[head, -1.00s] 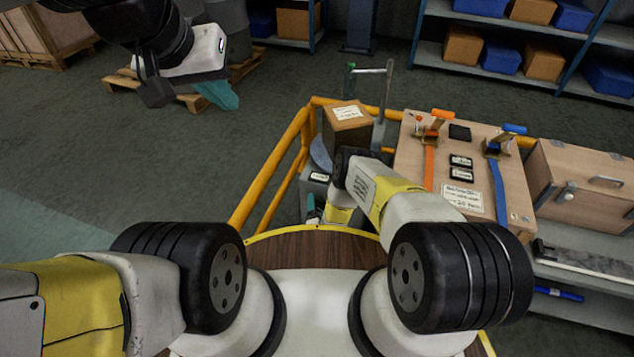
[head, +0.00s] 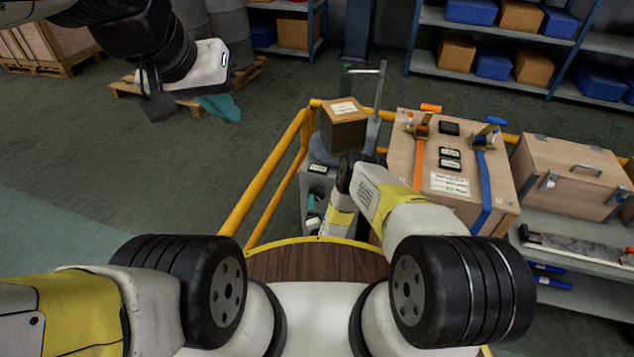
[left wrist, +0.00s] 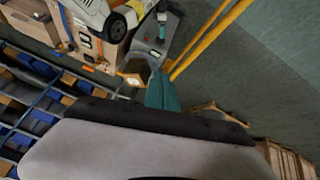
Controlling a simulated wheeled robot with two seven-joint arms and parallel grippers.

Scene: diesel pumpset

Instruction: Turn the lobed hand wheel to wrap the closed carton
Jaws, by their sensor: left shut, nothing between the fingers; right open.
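The closed brown carton (head: 346,134) with a white label on top stands on a round grey turntable (head: 320,150), beside an upright grey post (head: 376,105). The carton also shows in the left wrist view (left wrist: 133,79). I cannot make out the lobed hand wheel. My right gripper (head: 312,213) is low at the grey machine base, left of the wooden crate. It is open, partly hidden by my forearm, and what lies between its fingers is unclear. My left gripper (head: 222,107) is shut and empty, held up left of the carton, well apart from it. Its teal fingers fill the middle of the left wrist view (left wrist: 162,93).
A yellow rail (head: 270,178) runs left of the machine. A wooden crate (head: 402,145) with orange and blue straps stands right of the carton, with a wooden case (head: 570,178) beyond it. Shelves (head: 510,65) and pallets stand behind. The floor at left is open.

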